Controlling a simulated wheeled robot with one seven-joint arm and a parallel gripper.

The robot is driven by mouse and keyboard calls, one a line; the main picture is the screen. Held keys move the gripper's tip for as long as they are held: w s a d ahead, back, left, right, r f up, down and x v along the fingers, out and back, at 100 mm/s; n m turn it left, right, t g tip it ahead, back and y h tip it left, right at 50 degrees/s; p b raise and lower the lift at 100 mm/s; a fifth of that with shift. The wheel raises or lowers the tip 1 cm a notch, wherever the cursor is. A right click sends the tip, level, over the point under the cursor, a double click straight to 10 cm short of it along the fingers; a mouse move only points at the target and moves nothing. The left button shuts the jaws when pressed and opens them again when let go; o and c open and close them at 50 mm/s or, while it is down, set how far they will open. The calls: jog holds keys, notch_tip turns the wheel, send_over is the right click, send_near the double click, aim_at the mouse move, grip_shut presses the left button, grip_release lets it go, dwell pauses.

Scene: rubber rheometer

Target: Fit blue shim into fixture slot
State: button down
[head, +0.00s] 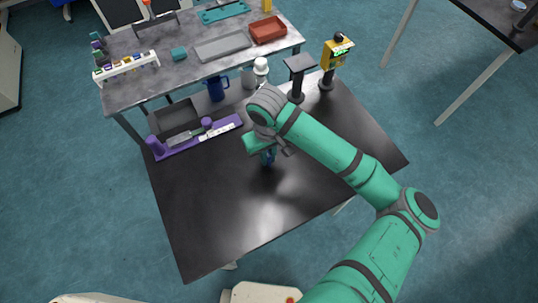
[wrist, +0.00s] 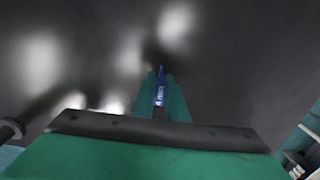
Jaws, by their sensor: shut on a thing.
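My gripper (head: 267,157) is over the dark table, shut on the blue shim (head: 269,154). In the wrist view the shim (wrist: 160,92) is a narrow blue piece with small white marking, held between the green fingers (wrist: 161,76), its tip sticking out past them. A purple fixture (head: 178,146) lies at the table's back left, to the left of my gripper and apart from it. It has upright purple posts and a white label; I cannot make out a slot in it. Whether the shim touches the table is unclear.
A grey bin (head: 175,117) stands behind the purple fixture. A blue mug (head: 217,88), a white bottle (head: 261,68), a dark stand (head: 298,75) and a yellow device (head: 336,53) line the back. The front and left of the dark table (head: 205,210) are clear.

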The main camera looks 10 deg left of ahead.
jog(key=c, duration=1.8)
grip_release()
jog(key=shift+f, duration=0.1)
jog(key=shift+o, duration=0.2)
jog(key=shift+d, duration=0.1)
